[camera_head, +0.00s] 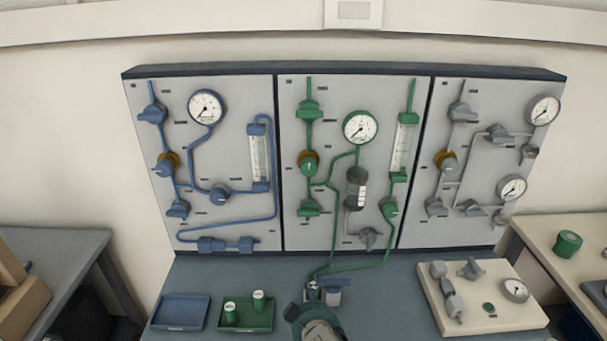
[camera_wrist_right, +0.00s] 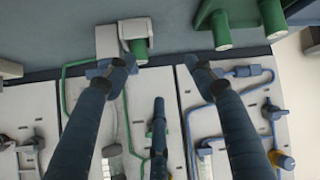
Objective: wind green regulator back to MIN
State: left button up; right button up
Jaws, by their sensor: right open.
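The green regulator (camera_head: 308,166) is a round green knob with a brass collar, on the left side of the middle panel (camera_head: 335,235). Its MIN marking is too small to read. It does not show clearly in the right wrist view. My right gripper (camera_wrist_right: 158,65) is open, with its two dark fingers spread wide and nothing between the tips. In the head view my right gripper (camera_head: 318,320) is low at the bottom middle, over the bench and well below the regulator, apart from it. My left gripper is not in view.
A green valve (camera_head: 308,208) sits under the regulator and another green valve (camera_head: 309,110) above it. A white block with a green cylinder (camera_wrist_right: 138,48) is close to one finger. A green tray (camera_head: 246,326) holds green containers. A blue tray (camera_head: 180,325) lies left.

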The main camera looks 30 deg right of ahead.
jog(key=w+d+r+m+t+h, duration=0.1)
jog(key=w+d+r+t, duration=0.15)
jog(key=r, duration=0.45)
jog(key=w+d+r+m+t+h, duration=0.1)
jog(key=w+r, duration=0.3)
jog(key=r, duration=0.3)
jog(key=m+t+h, duration=0.2)
jog(key=h, duration=0.1)
send_near(309, 170)
jog(key=p+x, duration=0.3)
jog(key=x, duration=0.4)
jog(key=shift+w, duration=0.2)
jog(key=shift+w+d+p, duration=0.3)
jog(key=shift+w+d, duration=0.05)
jog(key=shift+w, duration=0.1)
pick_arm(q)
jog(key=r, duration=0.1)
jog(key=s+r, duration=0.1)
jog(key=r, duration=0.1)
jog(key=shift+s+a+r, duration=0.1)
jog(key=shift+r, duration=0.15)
pick_arm(e)
jog(key=c, duration=1.1)
